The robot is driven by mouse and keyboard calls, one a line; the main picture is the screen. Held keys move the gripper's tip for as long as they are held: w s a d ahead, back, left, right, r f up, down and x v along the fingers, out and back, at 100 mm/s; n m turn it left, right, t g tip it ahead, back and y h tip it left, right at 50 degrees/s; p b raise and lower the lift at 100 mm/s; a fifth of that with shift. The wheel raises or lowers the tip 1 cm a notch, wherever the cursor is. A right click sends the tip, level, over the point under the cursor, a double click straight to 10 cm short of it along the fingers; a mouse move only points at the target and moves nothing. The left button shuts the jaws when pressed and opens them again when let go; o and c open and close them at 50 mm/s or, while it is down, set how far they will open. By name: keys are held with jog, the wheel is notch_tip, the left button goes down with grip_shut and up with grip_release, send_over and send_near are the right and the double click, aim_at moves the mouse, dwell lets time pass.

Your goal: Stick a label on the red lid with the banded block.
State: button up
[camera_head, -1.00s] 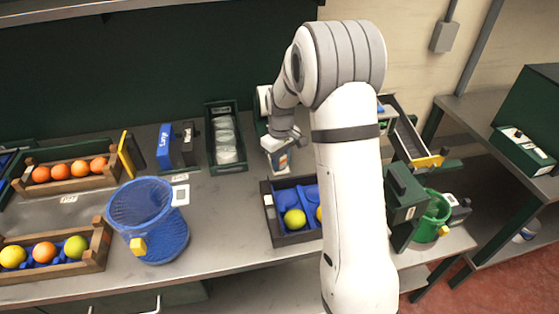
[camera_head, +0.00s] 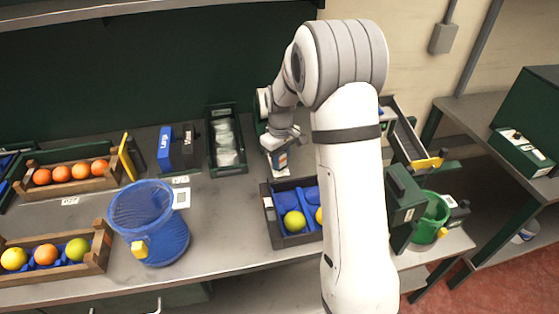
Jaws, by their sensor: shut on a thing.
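My gripper (camera_head: 279,150) points down above the table, behind the small dark crate. It is shut on the banded block (camera_head: 280,160), a small upright block with a white lower end and blue and orange bands. I cannot tell whether the block's lower end touches anything. No red lid shows in this view; my arm hides part of the table to the right of the gripper.
A dark crate (camera_head: 278,241) with blue dividers holds yellow-green fruit just in front. A blue basket (camera_head: 150,222) and wooden fruit crates (camera_head: 98,250) stand left. A green tray (camera_head: 212,147) of clear packs is behind left. A green bucket (camera_head: 430,222) stands right.

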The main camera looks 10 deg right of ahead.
jog(key=shift+r+p, duration=1.5)
jog(key=shift+r, duration=1.25)
